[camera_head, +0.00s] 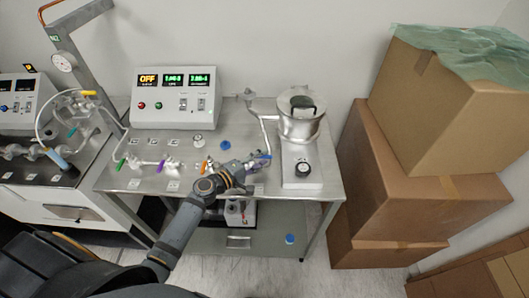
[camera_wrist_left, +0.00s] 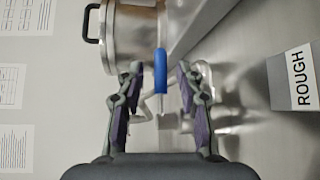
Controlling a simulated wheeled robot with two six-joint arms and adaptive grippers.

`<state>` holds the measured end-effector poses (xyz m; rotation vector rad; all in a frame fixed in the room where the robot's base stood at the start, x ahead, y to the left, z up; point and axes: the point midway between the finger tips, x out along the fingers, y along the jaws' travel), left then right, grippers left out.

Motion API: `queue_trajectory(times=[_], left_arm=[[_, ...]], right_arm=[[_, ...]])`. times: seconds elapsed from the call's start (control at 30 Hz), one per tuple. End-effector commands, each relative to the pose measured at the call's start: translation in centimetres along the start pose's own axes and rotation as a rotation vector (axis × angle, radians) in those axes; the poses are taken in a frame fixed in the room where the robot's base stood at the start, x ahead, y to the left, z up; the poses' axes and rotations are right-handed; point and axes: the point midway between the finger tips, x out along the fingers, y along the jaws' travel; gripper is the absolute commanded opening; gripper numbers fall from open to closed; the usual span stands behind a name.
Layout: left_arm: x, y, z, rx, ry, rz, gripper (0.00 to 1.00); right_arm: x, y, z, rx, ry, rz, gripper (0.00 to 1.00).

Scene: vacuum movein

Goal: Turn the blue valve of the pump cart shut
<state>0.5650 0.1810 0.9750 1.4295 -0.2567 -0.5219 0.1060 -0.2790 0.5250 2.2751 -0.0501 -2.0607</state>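The blue valve handle (camera_head: 263,156) is on the glass line of the pump cart (camera_head: 318,184), left of the silver pot. In the left wrist view the blue handle (camera_wrist_left: 174,76) is at the fingertips and looks edge-on, like a bar. My left gripper (camera_head: 252,166) reaches across the cart top to the handle. In the wrist view its two fingers (camera_wrist_left: 159,73) stand apart with the handle between or just beyond their tips; contact cannot be told. My right gripper is not in view.
Green (camera_head: 121,165), purple (camera_head: 162,165) and orange (camera_head: 205,166) valves sit along the line to the left. A control box (camera_head: 175,97) reads OFF. The silver pot (camera_head: 300,122) stands close right of the gripper. Stacked cardboard boxes (camera_head: 405,172) fill the right side.

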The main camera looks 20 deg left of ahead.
Motion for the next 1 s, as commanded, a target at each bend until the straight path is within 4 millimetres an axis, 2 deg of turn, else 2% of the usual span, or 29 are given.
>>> queue_trajectory(times=[0.1, 0.2, 0.47, 0.73, 1.0], left_arm=[[1.4, 0.1, 0.0, 0.000, 0.001, 0.000, 0.36], [2.0, 0.0, -0.1, 0.001, 0.001, -0.001, 0.36], [2.1, -0.1, -0.1, 0.002, 0.000, -0.001, 0.36], [2.0, -0.1, -0.1, 0.002, 0.001, -0.001, 0.00], [2.0, -0.1, -0.1, 0.002, 0.001, -0.002, 0.00]], right_arm=[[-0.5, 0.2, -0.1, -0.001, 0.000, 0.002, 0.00], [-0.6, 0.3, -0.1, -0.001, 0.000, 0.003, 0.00], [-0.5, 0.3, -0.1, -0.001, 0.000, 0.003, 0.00], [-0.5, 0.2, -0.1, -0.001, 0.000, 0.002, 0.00], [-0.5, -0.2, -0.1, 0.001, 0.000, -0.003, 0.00]])
